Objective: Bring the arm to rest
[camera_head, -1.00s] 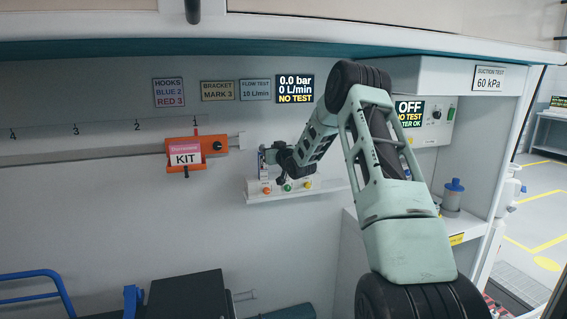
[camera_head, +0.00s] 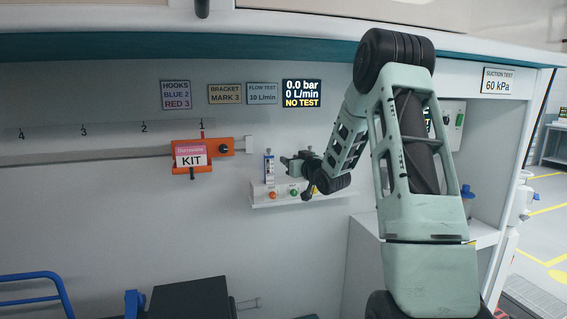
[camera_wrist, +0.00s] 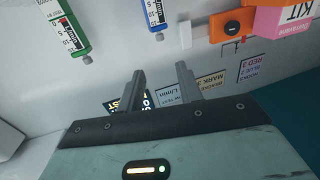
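My gripper (camera_head: 286,160) is in front of the back wall, just right of an upright blue-marked flowmeter (camera_head: 269,166). In the wrist view my gripper (camera_wrist: 160,72) shows two fingers standing apart with nothing between them. The arm is bent, with its elbow high in front of the right side of the wall. The blue-marked flowmeter also shows at the top of the wrist view (camera_wrist: 156,14), beyond the fingertips. A green-marked flowmeter (camera_wrist: 66,32) shows at the upper left there; my arm hides it in the head view.
A small white shelf (camera_head: 288,200) with coloured knobs is below the gripper. An orange bracket (camera_head: 226,146) with a pink-and-white KIT pouch (camera_head: 192,158) is on the wall rail to the left. The wall display (camera_head: 302,93) reads NO TEST. A teal edge (camera_head: 150,48) runs overhead.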

